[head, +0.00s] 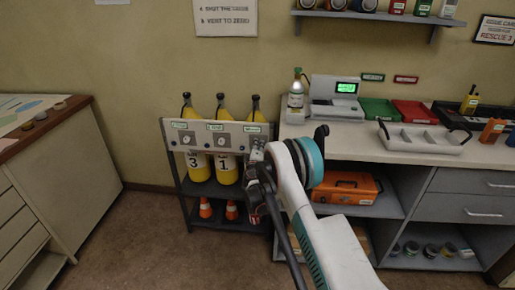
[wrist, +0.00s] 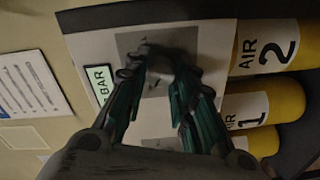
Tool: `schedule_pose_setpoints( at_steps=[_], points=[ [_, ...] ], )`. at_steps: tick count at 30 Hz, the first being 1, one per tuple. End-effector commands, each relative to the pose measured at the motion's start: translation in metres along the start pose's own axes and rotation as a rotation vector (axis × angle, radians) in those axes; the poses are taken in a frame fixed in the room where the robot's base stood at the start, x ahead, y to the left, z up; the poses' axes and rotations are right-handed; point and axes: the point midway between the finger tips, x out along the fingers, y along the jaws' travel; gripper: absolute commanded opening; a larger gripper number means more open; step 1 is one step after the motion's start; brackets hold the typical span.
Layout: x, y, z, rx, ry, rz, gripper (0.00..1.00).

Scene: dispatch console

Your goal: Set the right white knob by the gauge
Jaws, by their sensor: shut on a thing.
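A light panel (head: 172,132) across the top of a dark rack carries three green-edged gauge displays, with white knobs below the left and middle ones. The right gauge (head: 254,129) also shows in the wrist view (wrist: 101,82), turned sideways; only "BAR" can be read and its value is hidden. My gripper (head: 257,152) is at the right end of the panel, over a grey square plate (wrist: 130,42). Its dark fingers are shut on the right white knob, which they and their shadow hide almost wholly. How the knob is turned cannot be seen.
Yellow air cylinders stand in the rack, including number 3 (head: 197,166) and number 1 (head: 226,168). Orange cones (head: 205,207) are on the shelf below. A counter (head: 330,140) with a green-screened device (head: 335,95) stands close on the right. Open floor lies at left.

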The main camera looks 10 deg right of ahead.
Motion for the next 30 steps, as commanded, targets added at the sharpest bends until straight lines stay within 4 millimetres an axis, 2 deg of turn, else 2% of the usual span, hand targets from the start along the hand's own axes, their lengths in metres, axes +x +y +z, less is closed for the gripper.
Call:
schedule_pose_setpoints(
  at_steps=[2,3,5,17,23,30],
  points=[
    [0.0,-0.001,-0.002,0.0,0.003,-0.001,0.0],
    [0.0,-0.001,-0.002,0.0,0.003,-0.001,0.33],
    [0.0,-0.001,-0.001,0.0,0.003,-0.001,0.46],
    [-0.004,0.0,-0.001,0.0,0.002,0.0,0.46],
    [-0.032,0.0,-0.002,0.0,0.003,-0.001,0.46],
    [-0.082,-0.001,-0.002,0.0,0.004,-0.001,0.46]
  ],
)
